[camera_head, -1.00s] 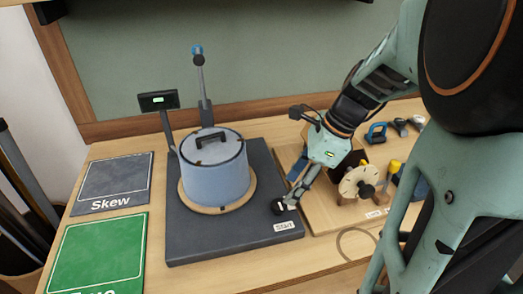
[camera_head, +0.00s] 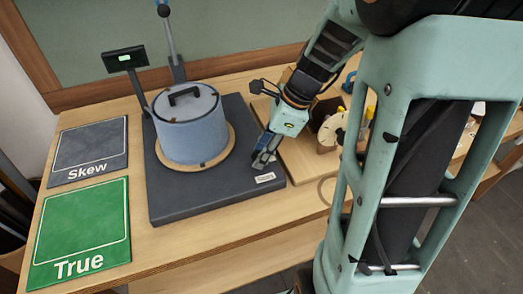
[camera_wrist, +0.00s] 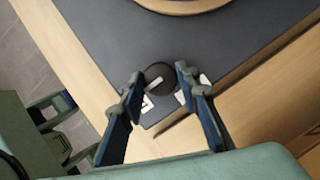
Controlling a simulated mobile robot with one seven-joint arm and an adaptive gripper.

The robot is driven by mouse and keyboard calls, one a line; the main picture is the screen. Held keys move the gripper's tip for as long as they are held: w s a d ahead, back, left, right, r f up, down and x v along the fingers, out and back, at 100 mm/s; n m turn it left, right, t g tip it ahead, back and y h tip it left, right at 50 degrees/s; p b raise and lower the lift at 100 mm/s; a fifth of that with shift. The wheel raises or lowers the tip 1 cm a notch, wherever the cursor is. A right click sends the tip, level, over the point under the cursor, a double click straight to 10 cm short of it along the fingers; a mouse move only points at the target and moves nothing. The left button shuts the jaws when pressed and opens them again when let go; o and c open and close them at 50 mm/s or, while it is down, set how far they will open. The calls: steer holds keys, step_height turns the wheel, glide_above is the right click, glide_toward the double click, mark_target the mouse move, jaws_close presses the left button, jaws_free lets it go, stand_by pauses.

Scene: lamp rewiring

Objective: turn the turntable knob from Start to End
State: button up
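The black turntable knob (camera_wrist: 158,80) has a pale line across its top and sits at the corner of the dark turntable base (camera_head: 182,208). My gripper (camera_wrist: 160,77) is open, with one finger on each side of the knob and seemingly small gaps between. In the head view my gripper (camera_head: 262,160) points down at the base's near right corner and hides the knob. The Start label (camera_head: 265,178) lies just in front of it. In the wrist view, white labels (camera_wrist: 147,104) show on both sides, partly covered by the fingers.
A blue-grey drum (camera_head: 193,130) with a black handle stands on the wooden disc (camera_head: 183,167). A lever post (camera_head: 168,35) and small display (camera_head: 125,59) stand behind. Skew (camera_head: 90,150) and True (camera_head: 80,235) mats lie left. A wooden fixture (camera_head: 331,130) is close right of my gripper.

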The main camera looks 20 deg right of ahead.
steer(key=c, duration=0.4)
steer(key=shift+r+n, duration=0.1)
steer(key=shift+n, duration=0.3)
steer(key=n+g+p, duration=0.1)
steer(key=n, duration=0.1)
steer(key=n+g+p, duration=0.1)
steer(key=n, duration=0.1)
steer(key=shift+w+n+p, duration=0.2)
steer(key=shift+n+p, duration=0.1)
steer(key=shift+p, duration=0.1)
steer(key=n+g+p, duration=0.1)
steer(key=n, duration=0.2)
steer(key=n+g+p, duration=0.1)
steer(key=n, duration=0.2)
steer(key=shift+w+a+h+p, duration=0.1)
steer(key=shift+w+h+p, duration=0.05)
steer(key=shift+h+p, duration=0.2)
steer(key=n+g+h, duration=0.1)
steer(key=n, duration=0.2)
steer(key=n+h+p, duration=0.1)
steer(key=n, duration=0.2)
steer(key=shift+a+n+g, duration=0.15)
steer(key=shift+n+g, duration=0.15)
steer(key=shift+g, duration=0.1)
steer(key=n+h+p, duration=0.1)
steer(key=n+h, duration=0.1)
steer(key=n, duration=0.3)
steer(key=shift+w+a+n, duration=0.1)
steer(key=shift+n, duration=0.3)
steer(key=shift+h, duration=0.25)
